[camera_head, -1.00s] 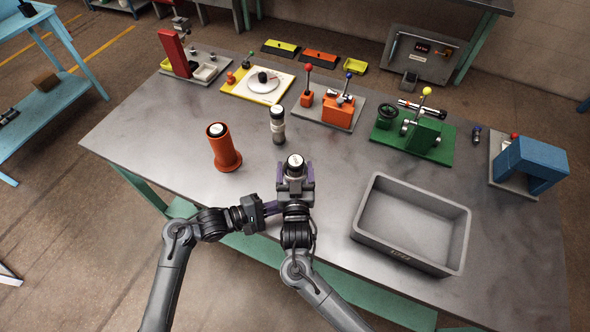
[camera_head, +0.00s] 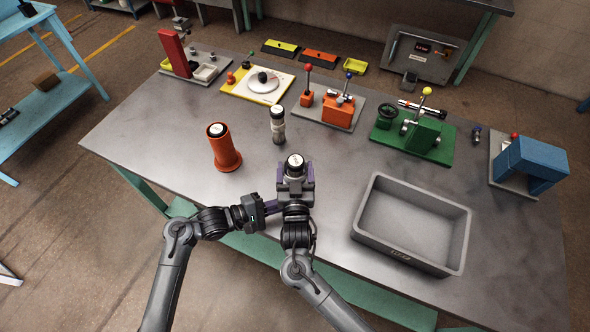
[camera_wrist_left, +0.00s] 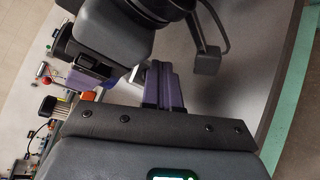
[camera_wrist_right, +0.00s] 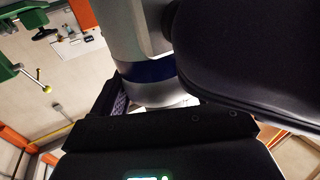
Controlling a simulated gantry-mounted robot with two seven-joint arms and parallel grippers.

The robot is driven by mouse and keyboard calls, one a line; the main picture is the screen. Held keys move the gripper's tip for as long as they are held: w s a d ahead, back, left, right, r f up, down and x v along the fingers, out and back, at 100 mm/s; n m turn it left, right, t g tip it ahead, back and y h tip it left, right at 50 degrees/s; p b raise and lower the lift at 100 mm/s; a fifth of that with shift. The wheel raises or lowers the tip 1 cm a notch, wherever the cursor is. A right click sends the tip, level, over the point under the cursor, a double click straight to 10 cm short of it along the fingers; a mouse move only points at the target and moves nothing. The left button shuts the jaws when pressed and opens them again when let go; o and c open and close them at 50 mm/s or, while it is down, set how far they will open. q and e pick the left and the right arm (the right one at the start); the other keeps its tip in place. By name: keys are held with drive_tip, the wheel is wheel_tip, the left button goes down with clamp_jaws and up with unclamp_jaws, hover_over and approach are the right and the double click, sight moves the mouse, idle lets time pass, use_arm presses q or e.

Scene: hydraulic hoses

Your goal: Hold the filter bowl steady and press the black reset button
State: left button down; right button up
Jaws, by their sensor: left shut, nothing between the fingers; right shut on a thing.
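A silver cylinder with a white-and-black top (camera_head: 295,161), which looks like the filter bowl, stands upright between the fingers of my right gripper (camera_head: 295,175). In the right wrist view its metal body with a dark blue band (camera_wrist_right: 148,72) fills the space by the fingers. My right gripper is shut on it near the table's front edge. My left gripper (camera_head: 275,207) is shut and empty just left of my right wrist, its fingers pointing right. The left wrist view shows its purple fingers (camera_wrist_left: 163,86) together beside my right arm. I cannot make out a separate black reset button.
A grey bin (camera_head: 365,210) is at the right. Several coloured fixtures, including a green one (camera_head: 425,138), line the table's back edge.

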use_arm(q)
drive_tip(key=shift+w+d, duration=0.15)
drive_tip(key=shift+w, duration=0.15)
use_arm(e)
drive_tip(key=shift+a, duration=0.1)
use_arm(q)
drive_tip(key=shift+s+a, duration=0.2)
drive_tip(key=shift+s, duration=0.15)
use_arm(e)
drive_tip(key=shift+f, duration=0.1)
use_arm(q)
drive_tip(key=shift+s, duration=0.1)
drive_tip(key=shift+s+a, duration=0.4)
drive_tip(key=shift+s, duration=0.5)
drive_tip(key=shift+s+a, duration=0.35)
drive_tip(key=shift+s, duration=0.6)
drive_tip(key=shift+s+a, duration=0.4)
drive_tip(key=shift+s, duration=0.5)
use_arm(e)
drive_tip(key=o, duration=1.2)
